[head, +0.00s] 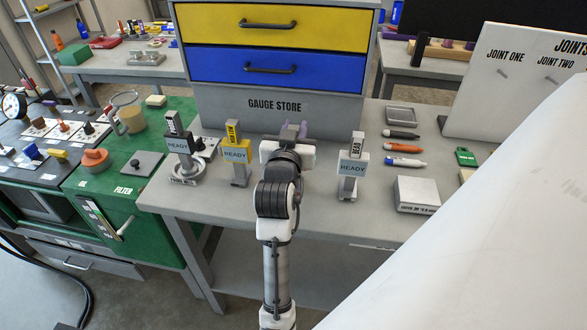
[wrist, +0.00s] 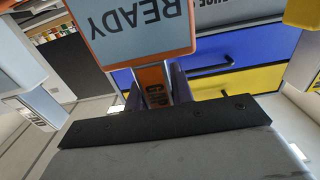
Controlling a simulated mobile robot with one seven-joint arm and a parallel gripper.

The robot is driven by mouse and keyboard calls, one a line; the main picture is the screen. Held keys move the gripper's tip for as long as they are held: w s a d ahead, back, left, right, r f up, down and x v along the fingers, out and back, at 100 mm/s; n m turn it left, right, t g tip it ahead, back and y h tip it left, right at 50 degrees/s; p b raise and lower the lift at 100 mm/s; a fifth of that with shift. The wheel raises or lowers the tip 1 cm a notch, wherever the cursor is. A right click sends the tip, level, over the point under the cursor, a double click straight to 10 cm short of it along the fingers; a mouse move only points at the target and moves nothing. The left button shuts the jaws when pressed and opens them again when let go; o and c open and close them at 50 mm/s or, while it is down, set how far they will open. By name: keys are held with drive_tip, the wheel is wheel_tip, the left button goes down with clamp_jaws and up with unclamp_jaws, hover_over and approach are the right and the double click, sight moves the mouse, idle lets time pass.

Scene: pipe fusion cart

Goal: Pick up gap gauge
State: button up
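The orange gap gauge (wrist: 155,88), lettered GAP, shows upside down in the wrist view. An orange-framed READY sign (wrist: 138,25) is at the top of that view. In the head view my own wrist hides the gauge. My gripper (head: 295,129) is low over the grey bench, in front of the gauge store. Its purple fingers (wrist: 158,92) stand on both sides of the gauge, and the gauge is between them. Whether they press on it or leave a small gap, I cannot tell.
A yellow gauge on its stand (head: 235,155) and a black one (head: 178,146) are left of my gripper. A white gauge (head: 352,168) stands to the right. The gauge store (head: 275,105) rises behind. Pens (head: 403,148) and a grey box (head: 417,194) lie further right.

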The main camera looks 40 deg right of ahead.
clamp_jaws()
drive_tip(key=shift+r, duration=0.15)
wheel_tip(320, 180, up, 20)
drive_tip(key=b, duration=0.1)
drive_tip(key=shift+b, duration=0.3)
drive_tip(key=shift+o, duration=0.6)
unclamp_jaws()
drive_tip(key=c, duration=0.4)
